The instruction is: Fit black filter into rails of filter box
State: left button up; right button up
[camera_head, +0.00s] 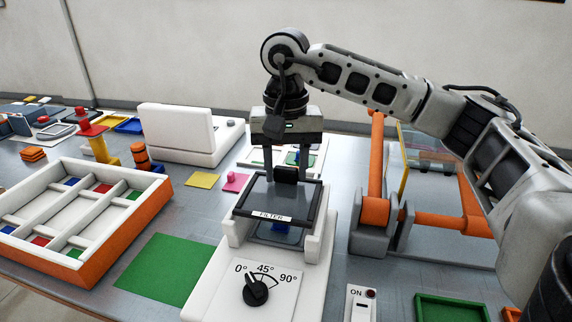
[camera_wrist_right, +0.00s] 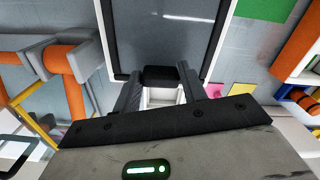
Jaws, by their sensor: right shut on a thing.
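The black filter (camera_head: 279,199) is a dark-framed panel with a white FILTER label on its front edge. My right gripper (camera_head: 285,174) is shut on the black tab at its far edge; in the right wrist view, the fingers (camera_wrist_right: 160,82) close on this tab and the filter (camera_wrist_right: 168,38) extends beyond them. The white filter box (camera_head: 237,234) has raised side walls and an angle dial (camera_head: 256,290) in front. The filter is over the box, level with the wall tops. I cannot tell whether its edges are in the rails. My left gripper is out of view.
An orange-sided white tray (camera_head: 118,226) and a green mat (camera_head: 160,268) lie left. An orange-and-grey frame (camera_head: 376,208) stands close right of the box. An ON switch panel (camera_head: 361,303) and green tray (camera_head: 450,308) are at front right.

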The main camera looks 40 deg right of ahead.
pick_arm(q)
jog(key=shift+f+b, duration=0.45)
pick_arm(e)
jog(key=shift+f, duration=0.6)
dwell(0.6)
jog(key=o, duration=1.1)
jog(key=shift+r, duration=0.1)
pick_arm(q)
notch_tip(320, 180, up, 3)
jog(key=p, duration=0.4)
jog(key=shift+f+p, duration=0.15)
jog(key=shift+p, duration=0.25)
pick_arm(e)
notch_tip(320, 180, up, 16)
jog(key=shift+f, duration=0.1)
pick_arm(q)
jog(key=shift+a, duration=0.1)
